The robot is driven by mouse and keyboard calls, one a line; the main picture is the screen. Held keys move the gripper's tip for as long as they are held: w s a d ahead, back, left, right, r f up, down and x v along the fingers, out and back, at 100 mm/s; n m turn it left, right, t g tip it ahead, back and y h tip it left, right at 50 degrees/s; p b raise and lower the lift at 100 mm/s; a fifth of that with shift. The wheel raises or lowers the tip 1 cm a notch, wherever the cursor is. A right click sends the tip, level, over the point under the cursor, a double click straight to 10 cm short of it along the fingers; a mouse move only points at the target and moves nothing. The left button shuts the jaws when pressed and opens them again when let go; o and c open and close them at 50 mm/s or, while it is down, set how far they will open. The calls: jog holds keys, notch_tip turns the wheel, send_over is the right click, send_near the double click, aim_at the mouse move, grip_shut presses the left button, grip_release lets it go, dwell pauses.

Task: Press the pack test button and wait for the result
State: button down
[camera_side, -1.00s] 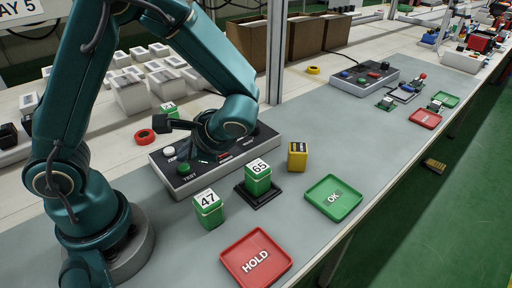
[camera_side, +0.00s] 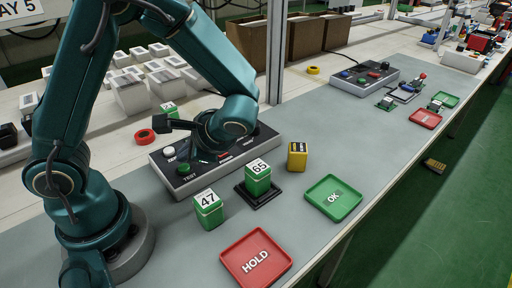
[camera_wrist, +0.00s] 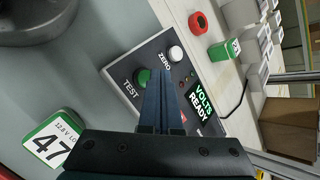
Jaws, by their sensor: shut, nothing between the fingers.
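The test panel (camera_side: 185,185) is a grey box with a black top, under my arm. Its green TEST button (camera_side: 184,168) also shows in the wrist view (camera_wrist: 142,77). The panel's display (camera_wrist: 200,104) reads VOLTS READY. My gripper (camera_wrist: 159,75) is shut and empty, its tips just right of the TEST button; I cannot tell whether they touch the panel. In the side view the gripper is mostly hidden by my wrist. Pack 65 (camera_side: 258,182), green with a white label, sits upright in a black cradle (camera_side: 268,198) in front of the panel.
Pack 47 (camera_side: 208,213) stands left of the cradle and a yellow block (camera_side: 297,157) to its right. A red HOLD tray (camera_side: 256,258) and green OK tray (camera_side: 334,198) are empty in front. The white ZERO button (camera_wrist: 176,53) is beside TEST. A red tape roll (camera_side: 145,136) lies behind.

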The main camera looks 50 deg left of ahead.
aim_at(188, 169)
jog(key=shift+f, duration=0.15)
jog(key=shift+f, duration=0.25)
jog(key=shift+f, duration=0.45)
dwell(0.9)
jog(key=shift+r, duration=0.85)
jog(key=shift+r, duration=2.55)
